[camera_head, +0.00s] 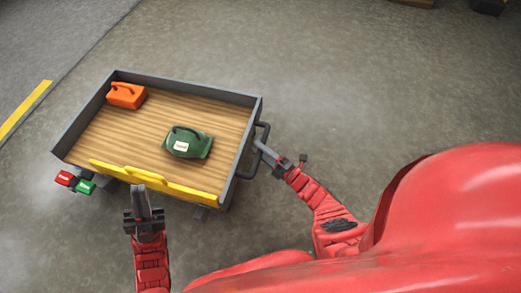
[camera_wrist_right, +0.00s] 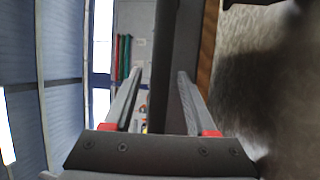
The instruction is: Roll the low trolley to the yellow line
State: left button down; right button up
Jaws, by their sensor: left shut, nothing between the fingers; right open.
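The low trolley (camera_head: 110,118) has a wooden deck, grey side walls and a yellow rail (camera_head: 160,182) along its near side. A black handle (camera_head: 248,165) sticks out from its right end. The yellow line (camera_head: 22,110) lies on the floor left of the trolley, apart from it. My right gripper (camera_head: 266,152) is open at the handle; a dark bar shows between its fingers in the right wrist view (camera_wrist_right: 160,75), but I cannot tell whether they touch it. My left gripper (camera_head: 140,190) is shut and empty, near the yellow rail.
An orange canister (camera_head: 126,96) and a green bag-like item (camera_head: 188,143) sit on the deck. Red (camera_head: 65,178) and green (camera_head: 85,187) blocks show at the trolley's near left corner. The floor between trolley and yellow line is clear.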

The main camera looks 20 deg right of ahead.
grip_shut()
dwell(1.4)
